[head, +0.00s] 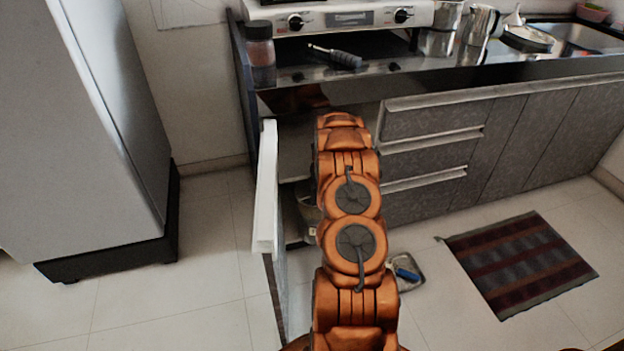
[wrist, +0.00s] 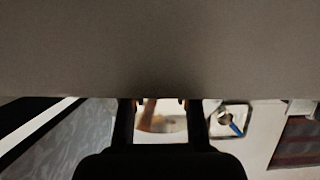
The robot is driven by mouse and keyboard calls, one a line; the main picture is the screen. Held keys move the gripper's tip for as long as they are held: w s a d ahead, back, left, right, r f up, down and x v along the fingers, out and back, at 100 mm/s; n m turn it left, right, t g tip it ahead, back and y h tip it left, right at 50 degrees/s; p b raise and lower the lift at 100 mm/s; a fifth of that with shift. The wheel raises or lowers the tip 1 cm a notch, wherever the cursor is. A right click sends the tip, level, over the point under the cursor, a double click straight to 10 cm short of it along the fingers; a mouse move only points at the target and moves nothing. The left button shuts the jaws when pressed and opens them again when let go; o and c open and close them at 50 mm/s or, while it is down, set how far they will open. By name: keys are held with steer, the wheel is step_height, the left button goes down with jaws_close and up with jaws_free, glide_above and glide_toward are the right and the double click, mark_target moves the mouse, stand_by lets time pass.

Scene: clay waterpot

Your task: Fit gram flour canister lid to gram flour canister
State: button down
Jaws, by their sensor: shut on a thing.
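In the head view my arm reaches into the open cabinet (head: 290,150) under the counter, and its own links hide the gripper. In the wrist view my gripper (wrist: 160,103) has its two dark fingers apart, with the tips at the lower edge of a broad grey-brown surface (wrist: 160,45). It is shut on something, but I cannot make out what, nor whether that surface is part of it. I cannot identify the gram flour canister or its lid in either view. A jar with a dark lid and reddish contents (head: 262,58) stands on the counter's left end.
The cabinet door (head: 265,190) stands open left of my arm. A partly hidden container (head: 307,205) is low inside the cabinet. A black-handled tool (head: 338,56) lies on the counter. A tray with a blue item (head: 405,272) and a striped rug (head: 520,262) lie on the floor.

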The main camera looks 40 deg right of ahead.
steer(key=shift+s+d+f+b, duration=0.1)
steer(key=shift+d+f+b, duration=0.05)
steer(key=shift+f+b, duration=1.35)
steer(key=shift+f, duration=1.9)
steer(key=shift+f+p, duration=0.2)
steer(key=shift+p, duration=0.85)
steer(key=c, duration=0.8)
jaws_free()
steer(key=shift+r, duration=0.15)
